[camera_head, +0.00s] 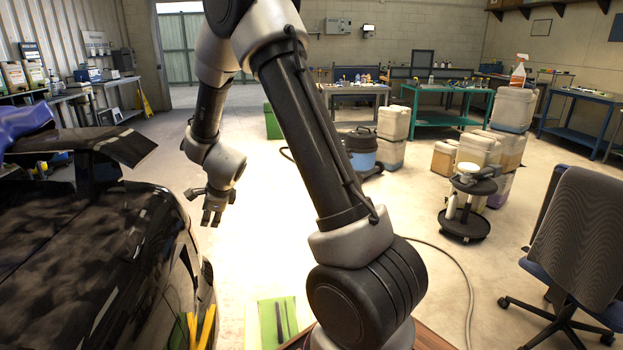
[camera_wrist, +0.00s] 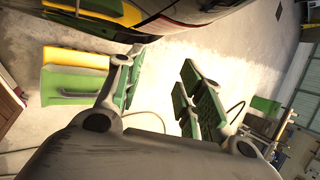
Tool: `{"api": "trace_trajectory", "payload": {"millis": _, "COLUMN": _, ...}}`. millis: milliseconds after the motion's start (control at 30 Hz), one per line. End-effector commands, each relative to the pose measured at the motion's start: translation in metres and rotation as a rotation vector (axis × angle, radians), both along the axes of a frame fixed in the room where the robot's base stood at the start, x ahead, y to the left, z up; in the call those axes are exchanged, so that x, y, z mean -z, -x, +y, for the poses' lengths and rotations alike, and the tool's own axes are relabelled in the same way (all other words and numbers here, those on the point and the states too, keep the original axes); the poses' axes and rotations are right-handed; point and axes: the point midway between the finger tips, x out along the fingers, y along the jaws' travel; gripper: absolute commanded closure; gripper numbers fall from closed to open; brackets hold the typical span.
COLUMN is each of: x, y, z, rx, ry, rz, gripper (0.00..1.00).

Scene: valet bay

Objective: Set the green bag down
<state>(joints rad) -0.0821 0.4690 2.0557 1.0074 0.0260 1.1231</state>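A green bag-like item (camera_head: 278,322) with a dark strip across it stands low at the bottom of the head view, beside a pale panel. A similar green item (camera_wrist: 72,84) shows at the left of the wrist view, beside a yellow one. My gripper (camera_head: 212,212) hangs in the air to the right of the black car, apart from that green item. In the wrist view its two green-padded fingers (camera_wrist: 160,92) are spread wide, with only bare floor between them. Nothing shows in its grasp.
The black car (camera_head: 95,265) fills the left, with yellow legs (camera_head: 203,328) near it. Another green object (camera_head: 271,121) stands farther back. A blue vacuum (camera_head: 360,150), several jugs (camera_head: 392,122), a round trolley (camera_head: 466,205) and an office chair (camera_head: 583,240) stand right. The middle floor is clear.

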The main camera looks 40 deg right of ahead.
Motion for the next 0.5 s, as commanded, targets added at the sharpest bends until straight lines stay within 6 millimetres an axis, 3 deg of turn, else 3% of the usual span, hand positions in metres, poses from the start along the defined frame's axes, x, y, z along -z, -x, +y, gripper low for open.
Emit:
{"api": "trace_trajectory", "payload": {"millis": 33, "x": -0.039, "y": 0.012, "z": 0.003, "rx": -0.137, "ry": 0.038, "rz": -0.032, "gripper": 0.62}}
{"api": "trace_trajectory", "payload": {"millis": 200, "x": -0.131, "y": 0.082, "z": 0.007, "rx": -0.627, "ry": 0.234, "rz": -0.094, "gripper": 0.62}}
{"api": "trace_trajectory", "payload": {"millis": 333, "x": -0.179, "y": 0.152, "z": -0.004, "rx": -0.976, "ry": 0.427, "rz": -0.119, "gripper": 0.62}}
{"api": "trace_trajectory", "payload": {"millis": 500, "x": -0.213, "y": 0.252, "z": -0.032, "rx": -1.382, "ry": 0.699, "rz": -0.088, "gripper": 0.62}}
